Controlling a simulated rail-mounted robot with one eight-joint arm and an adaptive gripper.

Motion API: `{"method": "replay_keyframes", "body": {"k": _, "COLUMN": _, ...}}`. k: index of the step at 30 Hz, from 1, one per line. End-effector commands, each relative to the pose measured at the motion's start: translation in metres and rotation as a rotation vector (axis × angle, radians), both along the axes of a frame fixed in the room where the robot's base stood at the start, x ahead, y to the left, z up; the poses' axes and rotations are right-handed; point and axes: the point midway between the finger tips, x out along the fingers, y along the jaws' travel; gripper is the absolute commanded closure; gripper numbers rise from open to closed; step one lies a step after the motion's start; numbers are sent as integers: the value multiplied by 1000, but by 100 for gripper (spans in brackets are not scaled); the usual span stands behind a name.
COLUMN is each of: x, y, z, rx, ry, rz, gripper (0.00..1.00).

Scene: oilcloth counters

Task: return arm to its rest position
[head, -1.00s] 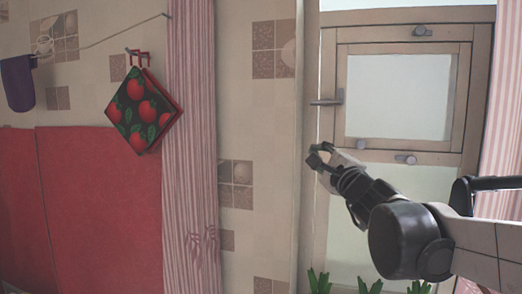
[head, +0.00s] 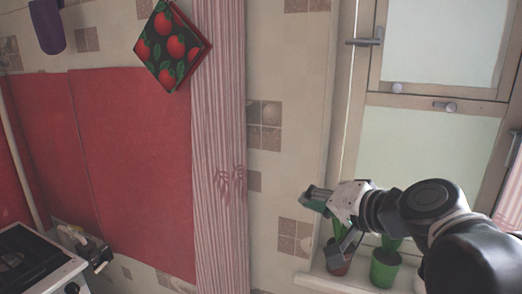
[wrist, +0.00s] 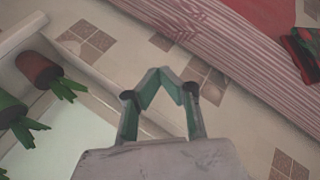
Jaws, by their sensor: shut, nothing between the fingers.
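My gripper (head: 312,200) is in the lower right of the head view, at the end of my bent arm. It is in front of the tiled wall beside the window. In the wrist view my gripper (wrist: 163,80) points toward the tiled wall and the striped curtain, with its fingertips together and nothing held. Part of my arm runs out of the right side of the head view.
Potted plants stand on the windowsill (head: 318,282) close below my arm; one green pot (head: 385,272) is clear. A pink striped curtain (head: 218,130), a tomato-print potholder (head: 170,47) and red wall panels (head: 135,160) are left. A white stove (head: 35,262) is lower left.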

Motion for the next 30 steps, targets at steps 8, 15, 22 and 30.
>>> {"method": "replay_keyframes", "body": {"k": 8, "x": -67, "y": -33, "z": -99, "rx": -439, "ry": 149, "rz": 74, "gripper": 100}}
{"method": "replay_keyframes", "body": {"k": 15, "x": -110, "y": -82, "z": -150, "rx": -746, "ry": 262, "rz": 79, "gripper": 100}}
{"method": "replay_keyframes", "body": {"k": 22, "x": -124, "y": -102, "z": -162, "rx": -849, "ry": 300, "rz": 71, "gripper": 100}}
{"method": "replay_keyframes", "body": {"k": 30, "x": -124, "y": -102, "z": -161, "rx": -850, "ry": 300, "rz": 71, "gripper": 100}}
